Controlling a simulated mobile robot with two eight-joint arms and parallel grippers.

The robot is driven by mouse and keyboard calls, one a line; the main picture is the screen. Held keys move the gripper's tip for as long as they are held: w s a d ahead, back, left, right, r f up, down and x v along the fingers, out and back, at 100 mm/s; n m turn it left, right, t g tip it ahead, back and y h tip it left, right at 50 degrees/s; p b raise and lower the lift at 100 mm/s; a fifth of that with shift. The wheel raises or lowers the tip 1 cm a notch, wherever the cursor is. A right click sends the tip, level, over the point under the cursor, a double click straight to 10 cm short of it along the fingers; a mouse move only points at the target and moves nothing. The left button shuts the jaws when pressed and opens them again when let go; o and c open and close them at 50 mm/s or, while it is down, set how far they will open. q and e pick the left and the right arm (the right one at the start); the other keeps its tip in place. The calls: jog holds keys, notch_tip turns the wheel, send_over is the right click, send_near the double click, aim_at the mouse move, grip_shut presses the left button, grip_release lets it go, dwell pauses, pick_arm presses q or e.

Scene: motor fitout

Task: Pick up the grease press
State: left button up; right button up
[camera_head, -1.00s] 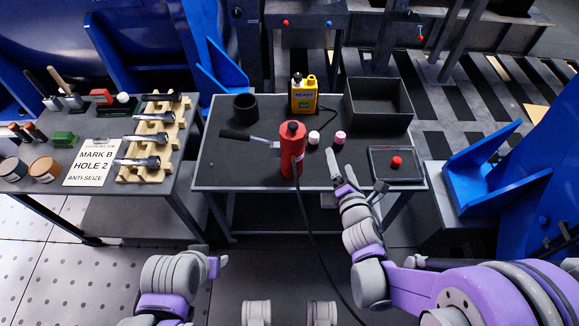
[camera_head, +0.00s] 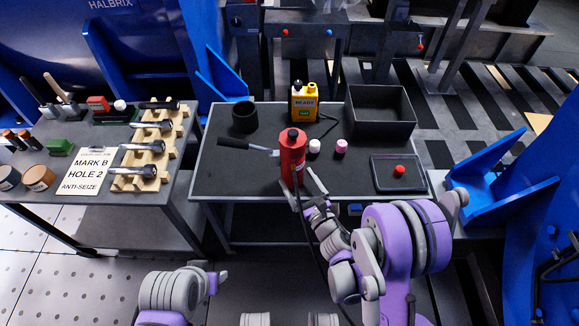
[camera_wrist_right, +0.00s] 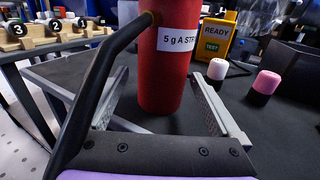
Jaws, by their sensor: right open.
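The grease press (camera_head: 292,158) is a red cylinder with a black cap and a side lever with a black grip (camera_head: 231,143). It stands upright near the front edge of the dark table. In the right wrist view its red body (camera_wrist_right: 166,85) bears a white label. My right gripper (camera_head: 306,187) is open at its near side, with one finger to each side of the body in the wrist view (camera_wrist_right: 163,105); contact is not visible. A black hose hangs by it. My left gripper (camera_head: 218,278) is low at the front left, away from the table, its jaws unclear.
Two pale-capped small items (camera_head: 314,146) stand right of the press. A yellow READY device (camera_head: 304,102), a black cup (camera_head: 244,117), an open black bin (camera_head: 380,112) and a tray with a red knob (camera_head: 385,184) share the table. A side table (camera_head: 75,216) holds tools.

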jog(key=x, duration=0.5)
jog(key=shift+w+d+f, duration=0.1)
jog(key=shift+w+f, duration=0.05)
jog(key=shift+w, duration=0.05)
grip_shut()
dwell(0.3)
